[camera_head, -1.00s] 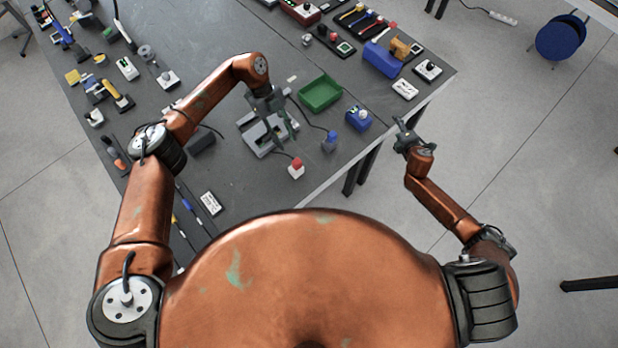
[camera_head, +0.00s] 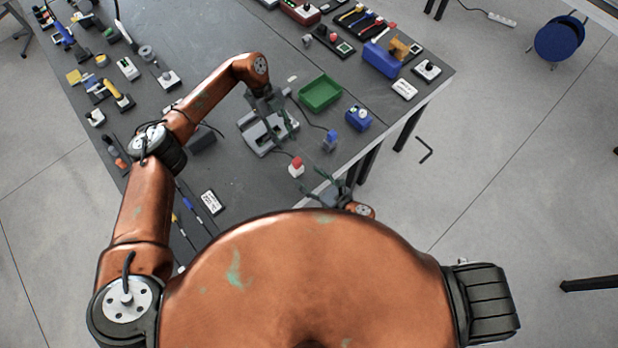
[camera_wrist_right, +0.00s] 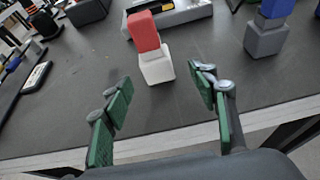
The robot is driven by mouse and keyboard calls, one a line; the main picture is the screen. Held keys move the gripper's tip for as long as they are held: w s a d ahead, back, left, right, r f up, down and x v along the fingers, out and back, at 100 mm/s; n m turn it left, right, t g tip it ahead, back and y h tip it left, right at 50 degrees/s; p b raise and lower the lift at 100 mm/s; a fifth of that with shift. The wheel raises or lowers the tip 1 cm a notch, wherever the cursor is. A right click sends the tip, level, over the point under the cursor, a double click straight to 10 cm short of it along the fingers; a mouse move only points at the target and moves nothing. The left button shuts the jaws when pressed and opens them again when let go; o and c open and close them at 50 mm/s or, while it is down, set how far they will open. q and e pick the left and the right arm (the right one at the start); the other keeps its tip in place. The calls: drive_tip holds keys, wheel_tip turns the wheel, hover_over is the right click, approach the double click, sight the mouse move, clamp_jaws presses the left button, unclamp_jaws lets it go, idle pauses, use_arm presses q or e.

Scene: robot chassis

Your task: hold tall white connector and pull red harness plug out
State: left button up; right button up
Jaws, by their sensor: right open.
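The red harness plug (camera_head: 297,161) sits on top of the tall white connector (camera_head: 295,173) near the table's front edge. In the right wrist view, the red plug (camera_wrist_right: 144,31) stands on the white connector (camera_wrist_right: 156,68), leaning slightly, just beyond my fingertips. My right gripper (camera_head: 330,187) is at the table's front edge, to the lower right of the connector; in its wrist view it (camera_wrist_right: 163,92) is open and empty, its green-padded fingers apart. My left gripper (camera_head: 273,112) points down over a grey fixture (camera_head: 258,134); whether its fingers are closed is unclear.
A blue plug on a grey connector (camera_head: 330,141) stands right of the red one. A green tray (camera_head: 320,92) and a blue block with a gauge (camera_head: 358,117) lie beyond. A labelled white box (camera_head: 210,202) lies to the left. Bare tabletop surrounds the white connector's left side.

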sight(300, 171)
drive_tip(key=shift+w+a+f, duration=0.1)
drive_tip(key=shift+w+a, duration=0.05)
drive_tip(key=shift+a, duration=0.3)
drive_tip(key=x, duration=0.7)
drive_tip(key=shift+c, duration=0.7)
